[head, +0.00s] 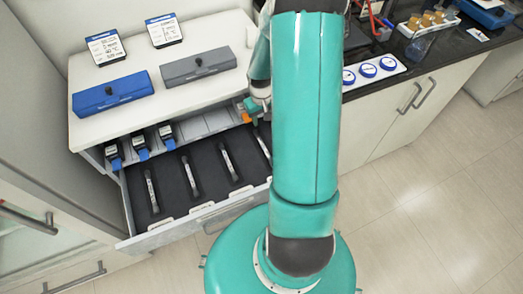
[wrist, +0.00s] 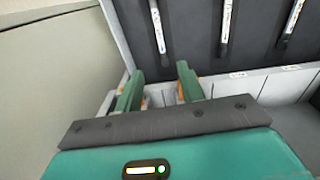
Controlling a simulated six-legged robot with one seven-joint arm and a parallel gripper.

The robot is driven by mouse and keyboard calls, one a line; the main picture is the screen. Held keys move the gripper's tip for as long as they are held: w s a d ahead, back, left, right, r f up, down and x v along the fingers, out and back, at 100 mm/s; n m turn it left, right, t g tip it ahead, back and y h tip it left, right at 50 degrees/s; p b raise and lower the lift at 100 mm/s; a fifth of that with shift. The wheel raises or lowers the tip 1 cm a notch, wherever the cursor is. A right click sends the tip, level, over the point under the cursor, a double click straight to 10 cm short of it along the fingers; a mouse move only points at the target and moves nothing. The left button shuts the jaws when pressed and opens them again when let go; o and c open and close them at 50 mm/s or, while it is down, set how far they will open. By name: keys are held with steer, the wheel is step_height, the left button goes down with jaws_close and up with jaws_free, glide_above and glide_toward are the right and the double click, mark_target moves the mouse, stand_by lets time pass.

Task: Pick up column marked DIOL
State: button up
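Several slim pale columns lie in the black-lined open drawer (head: 172,198), one per lane. From left to right in the head view they include a first column (head: 151,190), a second column (head: 189,176) and a third column (head: 228,162); another (head: 263,147) is partly behind my arm. Three columns show at the top of the wrist view, including one on the left (wrist: 158,26). Their markings are too small to read, so I cannot tell which is DIOL. My gripper (wrist: 158,86) is open and empty, its green fingers apart; it also shows beside my arm in the head view (head: 251,108).
Several blue-and-black devices, including one (head: 140,146), stand on the shelf behind the drawer. On the white top are a blue case (head: 112,95), a grey case (head: 198,68) and two small displays (head: 105,47). A dark counter (head: 437,60) is to the right. Floor is clear in front.

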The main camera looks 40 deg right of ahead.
glide_above(264, 147)
steer(key=s, duration=0.1)
step_height(264, 147, down, 5)
steer(key=shift+w+y, duration=0.3)
steer(key=shift+w, duration=0.2)
step_height(264, 147, down, 14)
steer(key=shift+r, duration=0.1)
stand_by(0.4)
jaws_close()
